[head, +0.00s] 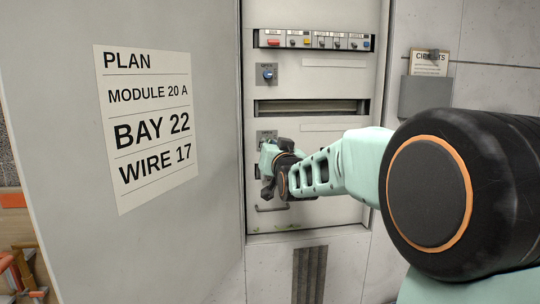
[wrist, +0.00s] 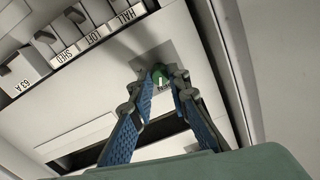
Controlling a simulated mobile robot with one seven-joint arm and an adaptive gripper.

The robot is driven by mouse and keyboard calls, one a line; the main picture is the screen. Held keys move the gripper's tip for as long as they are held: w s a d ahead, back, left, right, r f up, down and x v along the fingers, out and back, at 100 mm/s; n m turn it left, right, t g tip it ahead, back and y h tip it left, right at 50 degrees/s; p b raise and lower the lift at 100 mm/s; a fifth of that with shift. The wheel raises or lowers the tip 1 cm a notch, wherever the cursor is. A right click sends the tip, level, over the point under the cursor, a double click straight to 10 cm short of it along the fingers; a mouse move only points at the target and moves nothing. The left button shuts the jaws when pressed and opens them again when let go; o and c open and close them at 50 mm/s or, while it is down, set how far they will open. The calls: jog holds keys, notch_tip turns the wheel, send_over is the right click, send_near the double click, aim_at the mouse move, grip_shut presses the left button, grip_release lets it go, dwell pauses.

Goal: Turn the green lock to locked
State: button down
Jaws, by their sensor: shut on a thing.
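The green lock (wrist: 159,72) shows in the wrist view as a small round green knob on a grey plate, with a pale mark on its lower side. My gripper (wrist: 161,79) has its two blue-padded fingers closed around the lock from both sides. The lettering by the lock is too small to read, so I cannot tell its turn position. In the head view my gripper (head: 268,160) is at the lower part of the cabinet front, just below a small grey plate (head: 266,134). The lock itself is hidden there by my gripper.
The cabinet front has a breaker row (head: 315,40), a blue knob (head: 268,73) and a dark slot (head: 310,107) above my gripper. A handle (head: 272,208) is below. The open door (head: 80,170) with a plan sheet (head: 148,125) stands left; a card holder (head: 425,95) hangs right.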

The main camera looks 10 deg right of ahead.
jog(key=shift+a+r+m+h+b, duration=0.1)
jog(key=shift+m+h+b, duration=0.2)
jog(key=shift+m+b, duration=5.6)
jog(key=shift+m+p, duration=0.55)
jog(key=shift+m, duration=0.25)
jog(key=shift+r, duration=0.1)
jog(key=c, duration=1.8)
grip_release()
